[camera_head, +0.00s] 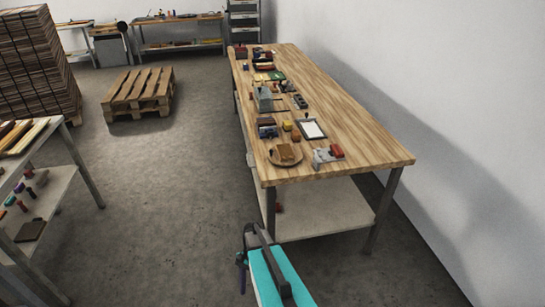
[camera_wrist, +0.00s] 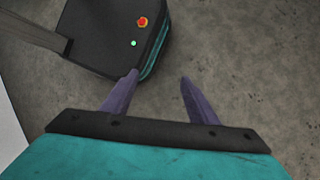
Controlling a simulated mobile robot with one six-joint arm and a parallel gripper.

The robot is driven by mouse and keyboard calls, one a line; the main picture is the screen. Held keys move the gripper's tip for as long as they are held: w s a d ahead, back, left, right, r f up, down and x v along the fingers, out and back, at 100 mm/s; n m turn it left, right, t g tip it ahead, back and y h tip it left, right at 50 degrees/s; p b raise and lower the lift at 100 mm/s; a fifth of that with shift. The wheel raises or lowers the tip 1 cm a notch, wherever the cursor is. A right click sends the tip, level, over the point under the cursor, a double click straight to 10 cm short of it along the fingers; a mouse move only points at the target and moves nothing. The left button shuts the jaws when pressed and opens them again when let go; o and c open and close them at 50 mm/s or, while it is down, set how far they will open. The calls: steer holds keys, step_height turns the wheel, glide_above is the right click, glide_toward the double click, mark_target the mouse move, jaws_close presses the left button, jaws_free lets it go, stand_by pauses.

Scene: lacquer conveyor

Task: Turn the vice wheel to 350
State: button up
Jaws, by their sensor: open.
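My gripper (camera_wrist: 160,78) shows in the wrist view with its two purple fingers apart and only bare floor between them. In the head view my gripper (camera_head: 241,272) is low in the picture, in front of the long wooden workbench (camera_head: 360,135) and apart from it. Several small items lie along the bench's left side. A grey-and-red piece (camera_head: 327,154) sits near its front edge, and a grey block-like device (camera_head: 263,98) stands farther back. Both are too small to tell whether either is the vice. I cannot make out a wheel or any scale reading.
A wooden pallet (camera_head: 138,95) and a tall plank stack (camera_head: 38,65) stand at the left. A shelf table (camera_head: 50,185) is at the near left. Floor between is clear.

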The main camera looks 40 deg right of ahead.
steer(key=s+a+f+n+h+b, duration=0.2)
steer(key=s+a+f+n, duration=0.2)
steer(key=s+a+n, duration=0.3)
steer(key=s+a+f+n+g+h+b, duration=0.1)
steer(key=s+a+f+n, duration=0.3)
steer(key=s+a+n, duration=0.4)
steer(key=shift+s+a+n+g+h+b, duration=0.15)
steer(key=shift+a+n+g+h+b, duration=0.2)
steer(key=shift+a+h+b, duration=0.55)
steer(key=shift+a+f, duration=0.1)
steer(key=c, duration=0.5)
steer(key=shift+w, duration=0.2)
steer(key=shift+c, duration=0.4)
